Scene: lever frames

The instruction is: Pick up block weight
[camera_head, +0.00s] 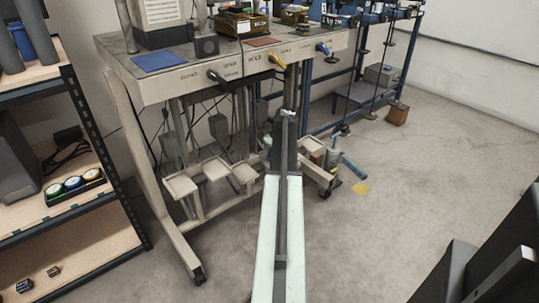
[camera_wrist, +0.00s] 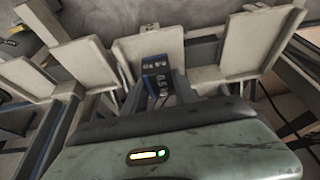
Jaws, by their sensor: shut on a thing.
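The block weight (camera_wrist: 155,66) is a small dark blue block with pale markings, seen in the wrist view just above the middle. My gripper (camera_wrist: 158,84) is shut on it, with one dark finger on each side. Behind the block is a pale tray (camera_wrist: 128,49); I cannot tell whether the block touches it. In the head view my arm reaches toward the bench, and the block cannot be made out there.
A bench (camera_head: 222,62) with levers stands ahead, with several small pale trays (camera_head: 215,168) low under it. Dark shelves (camera_head: 88,202) stand at the left. A dark object (camera_head: 490,262) is at the lower right. The floor (camera_head: 400,180) on the right is mostly clear.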

